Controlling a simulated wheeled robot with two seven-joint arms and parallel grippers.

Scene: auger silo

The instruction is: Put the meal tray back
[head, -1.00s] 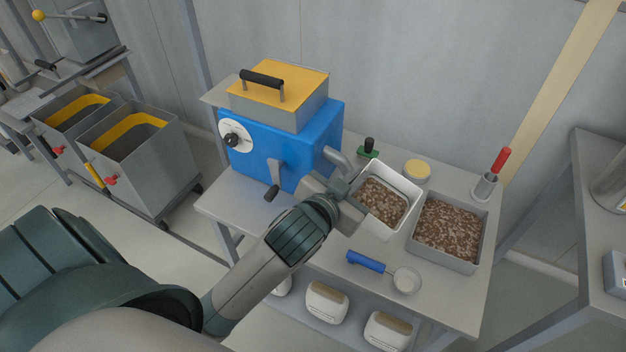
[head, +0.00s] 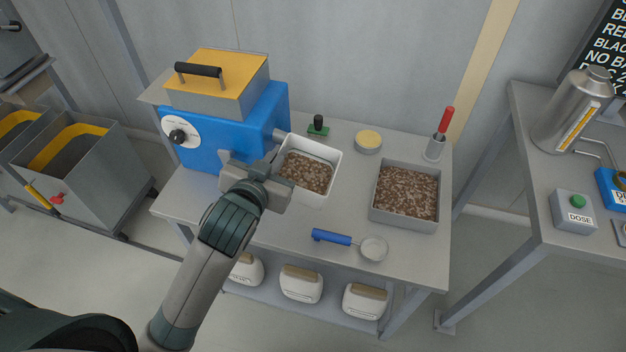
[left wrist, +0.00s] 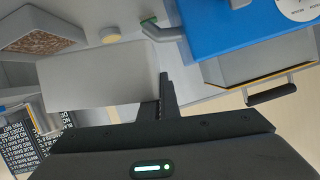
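The meal tray (head: 325,182) is a white open box with brown crumbly meal (head: 305,172) in it. It sits right beside the blue machine, its back left corner close to the spout (head: 281,136). My left gripper (head: 275,180) is at the tray's left wall and appears shut on it; my arm hides that wall's outside. In the left wrist view the tray's pale outer side (left wrist: 97,77) reaches the dark fingers (left wrist: 165,97), and the spout (left wrist: 160,30) is just beyond. I cannot tell whether the tray touches the bench. My right gripper is not in view.
A grey bin of brown chunks (head: 385,219) stands right of the tray, with a gap between. A blue-handled scoop (head: 335,238) lies in front. A green stamp (head: 318,128), a yellow-lidded tin (head: 368,141) and a red-handled tool in a cup (head: 438,140) are behind.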

